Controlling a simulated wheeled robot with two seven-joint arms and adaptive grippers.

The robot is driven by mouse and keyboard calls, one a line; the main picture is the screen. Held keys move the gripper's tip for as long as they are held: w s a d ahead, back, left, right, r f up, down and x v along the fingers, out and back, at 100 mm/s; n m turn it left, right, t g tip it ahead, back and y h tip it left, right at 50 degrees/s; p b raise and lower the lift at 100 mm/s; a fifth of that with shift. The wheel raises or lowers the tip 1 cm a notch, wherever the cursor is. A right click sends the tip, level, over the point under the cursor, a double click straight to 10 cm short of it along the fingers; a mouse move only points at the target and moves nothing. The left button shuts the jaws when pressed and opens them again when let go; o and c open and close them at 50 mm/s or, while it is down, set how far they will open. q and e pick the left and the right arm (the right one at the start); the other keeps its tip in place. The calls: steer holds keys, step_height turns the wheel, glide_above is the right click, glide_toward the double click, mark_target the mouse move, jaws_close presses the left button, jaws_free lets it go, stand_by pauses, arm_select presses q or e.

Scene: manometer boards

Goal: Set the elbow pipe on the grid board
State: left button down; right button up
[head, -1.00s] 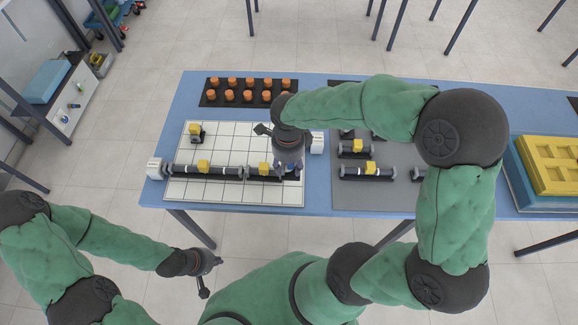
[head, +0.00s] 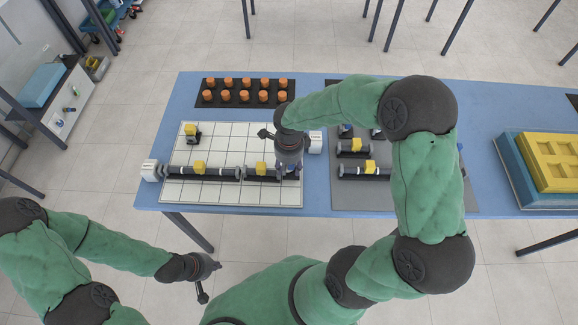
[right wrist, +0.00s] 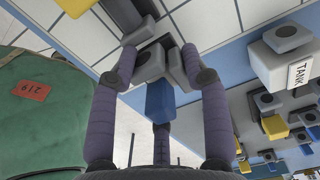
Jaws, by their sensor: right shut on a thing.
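The elbow pipe (right wrist: 160,98), a grey piece with a blue part, sits between the fingers of my right gripper (right wrist: 158,72). In the head view this gripper (head: 289,172) is low over the right edge of the grid board (head: 230,194), at the right end of the pipe row. The elbow is mostly hidden there, and I cannot tell whether it rests on the board. The white grid board carries a dark pipe (head: 218,173) and a shorter pipe (head: 262,172), both with yellow parts. My left gripper (head: 212,268) hangs in front of the table; its finger opening is unclear.
White blocks stand left (head: 150,170) and right (head: 315,143) of the board. A small yellow-topped fitting (head: 191,131) is on its upper left. A black tray (head: 210,101) of orange pegs lies behind. A grey mat (head: 350,195) with parts and a yellow tray (head: 549,150) are right.

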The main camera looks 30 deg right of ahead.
steer(key=shift+s+f, duration=0.15)
steer(key=shift+f, duration=0.05)
steer(key=shift+s+a+f+b, duration=0.2)
steer(key=shift+s+f+b, duration=0.25)
steer(key=shift+f+b, duration=0.35)
steer(key=o, duration=0.9)
steer(key=shift+r, duration=0.1)
steer(key=o, duration=0.3)
steer(key=shift+w, duration=0.1)
steer(key=shift+w+d+f, duration=0.1)
steer(key=shift+w+f, duration=0.1)
steer(key=shift+w, duration=0.2)
steer(key=shift+r, duration=0.3)
steer(key=shift+r, duration=0.1)
